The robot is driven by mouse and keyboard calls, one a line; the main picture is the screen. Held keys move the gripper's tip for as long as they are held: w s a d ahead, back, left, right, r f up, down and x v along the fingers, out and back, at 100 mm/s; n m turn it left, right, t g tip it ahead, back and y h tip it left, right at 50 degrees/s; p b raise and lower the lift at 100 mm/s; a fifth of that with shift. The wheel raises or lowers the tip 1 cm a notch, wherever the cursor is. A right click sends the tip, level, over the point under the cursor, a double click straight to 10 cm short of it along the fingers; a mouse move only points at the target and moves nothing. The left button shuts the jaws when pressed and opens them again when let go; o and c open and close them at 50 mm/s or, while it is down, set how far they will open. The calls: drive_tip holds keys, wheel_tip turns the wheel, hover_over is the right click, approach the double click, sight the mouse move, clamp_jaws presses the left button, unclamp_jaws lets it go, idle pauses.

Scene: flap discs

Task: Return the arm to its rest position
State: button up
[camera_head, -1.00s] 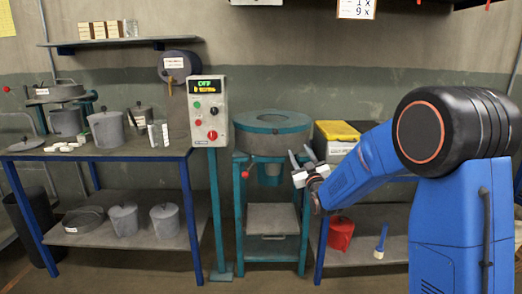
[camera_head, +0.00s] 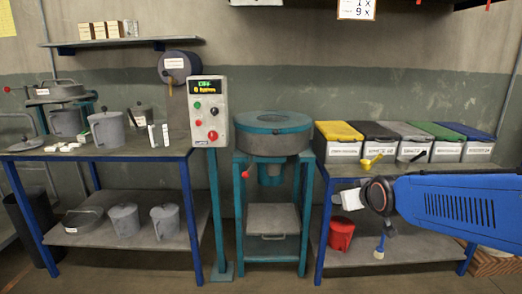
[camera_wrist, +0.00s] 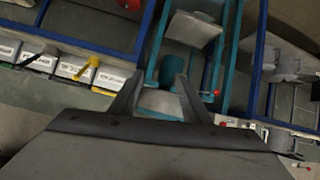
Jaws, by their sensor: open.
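My arm (camera_head: 455,207) reaches in from the right in the head view, low in front of the right bench. My gripper (camera_head: 345,199) is at its left end, beside the bench's front edge; its fingers are hard to make out there. In the wrist view my gripper (camera_wrist: 159,76) shows two dark fingers spread apart with nothing between them. Behind the fingers is the teal-framed machine (camera_wrist: 172,70), upside down in that view.
The teal machine with a round grey top (camera_head: 272,145) stands in the middle. A control box (camera_head: 209,112) is on a post left of it. Lidded bins, one yellow-topped (camera_head: 338,131), line the right bench. A red container (camera_head: 341,233) is on its lower shelf. Pots (camera_head: 107,130) stand on the left bench.

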drive_tip(key=s+d+f+m+g, duration=0.1)
drive_tip(key=s+f+g, duration=0.2)
drive_tip(key=s, duration=1.1)
drive_tip(key=s+d+f+m+g, duration=0.1)
drive_tip(key=s+f, duration=0.4)
drive_tip(key=s, duration=1)
drive_tip(key=d+g, duration=0.1)
drive_tip(key=g, duration=0.1)
drive_tip(key=shift+g+h, duration=0.3)
drive_tip(key=shift+g, duration=0.1)
drive_tip(key=shift+s+d, duration=0.1)
